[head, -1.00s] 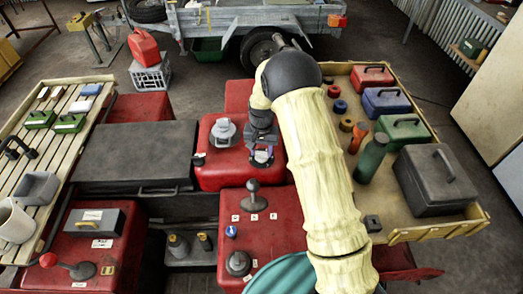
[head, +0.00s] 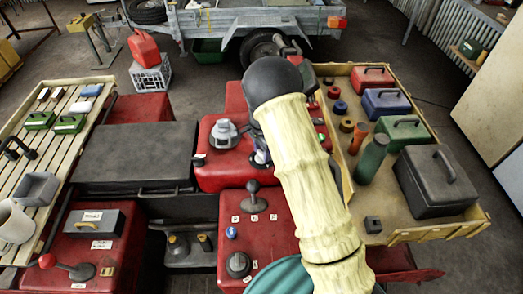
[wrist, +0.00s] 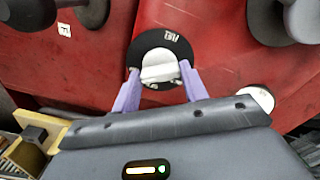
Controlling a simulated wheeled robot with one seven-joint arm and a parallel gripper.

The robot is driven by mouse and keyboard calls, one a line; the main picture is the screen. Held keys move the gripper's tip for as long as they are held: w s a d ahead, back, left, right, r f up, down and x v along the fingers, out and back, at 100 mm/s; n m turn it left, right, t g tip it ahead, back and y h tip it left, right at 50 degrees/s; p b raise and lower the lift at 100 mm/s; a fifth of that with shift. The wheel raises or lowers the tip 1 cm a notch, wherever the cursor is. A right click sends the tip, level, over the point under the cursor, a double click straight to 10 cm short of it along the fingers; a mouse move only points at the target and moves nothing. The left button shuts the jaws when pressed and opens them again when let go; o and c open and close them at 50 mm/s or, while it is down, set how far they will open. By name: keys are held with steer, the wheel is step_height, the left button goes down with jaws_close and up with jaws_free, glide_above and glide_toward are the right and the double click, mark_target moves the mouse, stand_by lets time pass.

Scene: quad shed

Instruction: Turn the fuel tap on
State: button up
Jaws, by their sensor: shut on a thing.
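The fuel tap is a black round plate (wrist: 181,48) with white lettering and a white bar-shaped knob (wrist: 160,62), on a red panel in the wrist view. My gripper (wrist: 160,73) has its two purple fingers on either side of the knob's bar, shut on it. The bar lies roughly across the picture between the fingertips. The lower lettering is partly covered by the knob and fingers. In the head view my arm hides most of the gripper and tap; only a bit of purple finger shows over the red body.
A grey cap (head: 224,133) stands left of the gripper on the red body (head: 219,178). A gear lever (head: 252,196) stands nearer. A white round part (wrist: 258,97) lies right of the fingers in the wrist view. A wooden tray (head: 407,233) with boxes is at the right.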

mark_target(262, 153)
steer(key=shift+m, duration=0.4)
steer(key=o, duration=1)
step_height(262, 153, up, 18)
steer(key=b, duration=0.3)
steer(key=shift+f, duration=0.25)
